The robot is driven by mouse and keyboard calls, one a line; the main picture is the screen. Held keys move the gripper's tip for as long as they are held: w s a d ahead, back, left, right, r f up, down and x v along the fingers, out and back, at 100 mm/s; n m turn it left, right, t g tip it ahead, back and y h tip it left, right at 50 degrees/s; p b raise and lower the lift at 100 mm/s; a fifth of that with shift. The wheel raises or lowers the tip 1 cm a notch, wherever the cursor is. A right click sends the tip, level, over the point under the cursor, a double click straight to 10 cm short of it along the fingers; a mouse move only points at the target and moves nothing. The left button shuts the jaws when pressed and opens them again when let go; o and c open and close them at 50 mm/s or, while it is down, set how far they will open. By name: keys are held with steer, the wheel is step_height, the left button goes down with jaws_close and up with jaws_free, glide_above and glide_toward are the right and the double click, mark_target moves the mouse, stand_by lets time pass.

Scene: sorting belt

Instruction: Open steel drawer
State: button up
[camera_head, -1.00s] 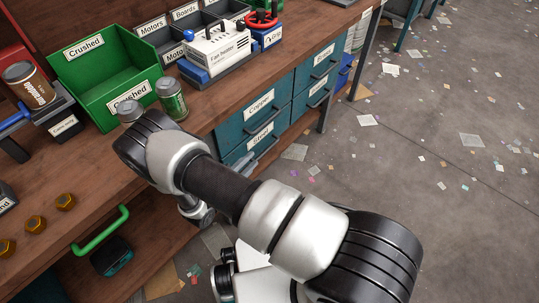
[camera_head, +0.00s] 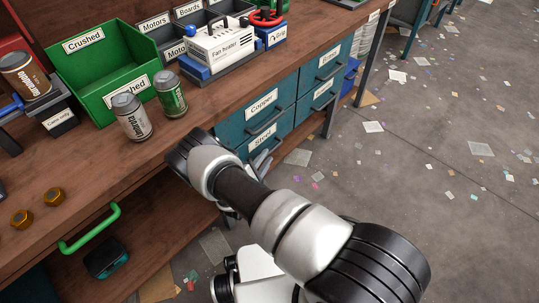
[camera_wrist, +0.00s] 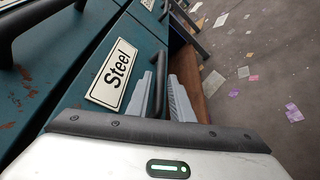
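The steel drawer (camera_head: 240,148) is a teal front with a white "Steel" label, in the lower left of the drawer block under the bench. It also shows in the wrist view (camera_wrist: 75,97), and it looks closed. Its dark bar handle (camera_wrist: 158,90) stands out from the front beside the label. My gripper (camera_wrist: 167,78) is at this handle, with its two grey fingers apart and the handle between them. I cannot see clear contact of both fingers with the bar. In the head view my arm hides most of the gripper.
The copper drawer (camera_head: 250,112) sits above, with further drawers to the right. The floor (camera_head: 420,200) at right is open, with scattered paper scraps.

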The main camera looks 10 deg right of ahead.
mark_target(268, 155)
steer(key=shift+b+x, duration=0.4)
steer(key=shift+x, duration=1.7)
jaws_close()
